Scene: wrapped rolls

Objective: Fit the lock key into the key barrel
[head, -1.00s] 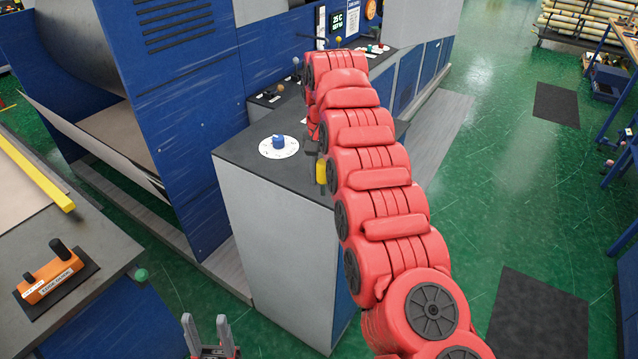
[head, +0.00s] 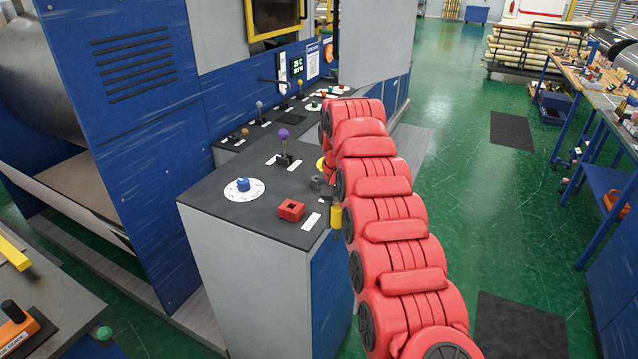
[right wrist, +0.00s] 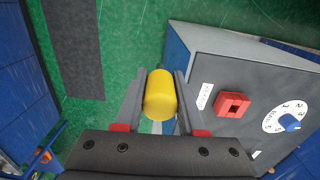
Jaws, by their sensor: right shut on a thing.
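A yellow cylinder, likely the lock key's handle (right wrist: 160,97), is between the fingers of my right gripper (right wrist: 160,82). In the head view the yellow piece (head: 336,217) hangs at the right edge of the grey console, just below the gripper (head: 334,203). My left gripper is out of view.
The console top (head: 215,207) carries a white dial with a blue knob (head: 243,185) and a purple-knobbed lever (head: 283,134) behind the red block. A white label (head: 312,221) lies beside the block. Green floor (head: 450,215) is open to the right.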

